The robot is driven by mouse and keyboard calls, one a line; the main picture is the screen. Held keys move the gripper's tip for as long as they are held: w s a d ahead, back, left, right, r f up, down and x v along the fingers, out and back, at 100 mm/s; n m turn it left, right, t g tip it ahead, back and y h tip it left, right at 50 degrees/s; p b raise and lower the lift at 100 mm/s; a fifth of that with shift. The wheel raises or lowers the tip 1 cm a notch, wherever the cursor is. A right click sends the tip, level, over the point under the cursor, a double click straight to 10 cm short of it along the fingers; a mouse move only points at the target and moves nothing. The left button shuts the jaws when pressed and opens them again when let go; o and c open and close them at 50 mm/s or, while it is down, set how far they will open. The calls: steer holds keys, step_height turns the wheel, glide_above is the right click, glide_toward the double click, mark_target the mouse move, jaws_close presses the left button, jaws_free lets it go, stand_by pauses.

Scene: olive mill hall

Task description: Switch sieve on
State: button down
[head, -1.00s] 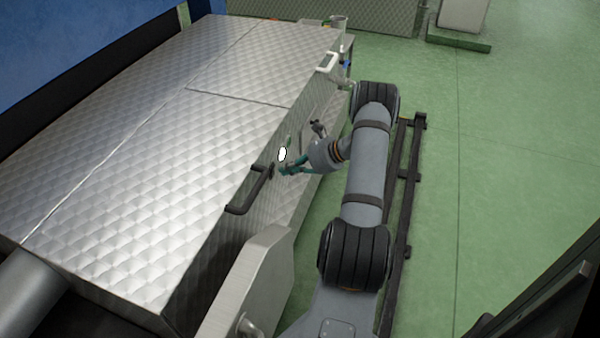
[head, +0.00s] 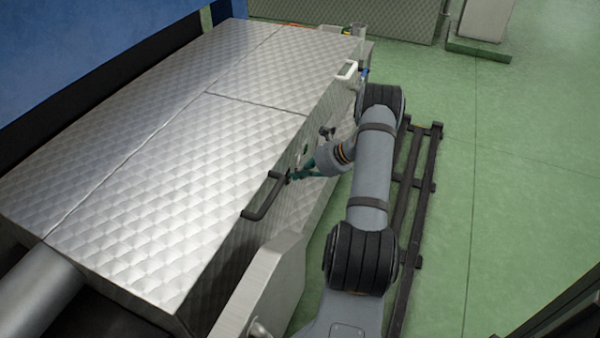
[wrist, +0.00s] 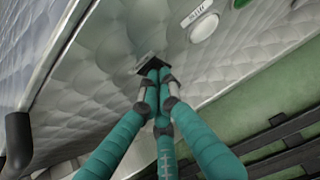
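The machine (head: 130,190) is a long box of quilted metal. Its side panel carries a small dark fitting, seen in the wrist view (wrist: 143,62), which looks like a switch; its setting is hidden. My gripper (head: 291,176) is at this panel, just beyond the black handle's far end. In the wrist view its teal fingers (wrist: 158,74) meet at their tips, right at the dark fitting. I cannot tell whether they touch it.
A black bar handle (head: 264,198) sticks out close to my gripper; it also shows in the wrist view (wrist: 18,142). A green round button (wrist: 239,3) is farther along the panel. A white handle (head: 347,70) is at the far end. Green floor (head: 510,180) lies open at right.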

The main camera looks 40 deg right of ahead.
steer(key=shift+r, duration=0.2)
steer(key=shift+r+p, duration=0.6)
steer(key=shift+r, duration=0.05)
steer(key=f+p+v, duration=0.1)
steer(key=p+v, duration=0.2)
steer(key=v, duration=1)
steer(key=shift+s+d, duration=0.2)
steer(key=shift+s, duration=0.25)
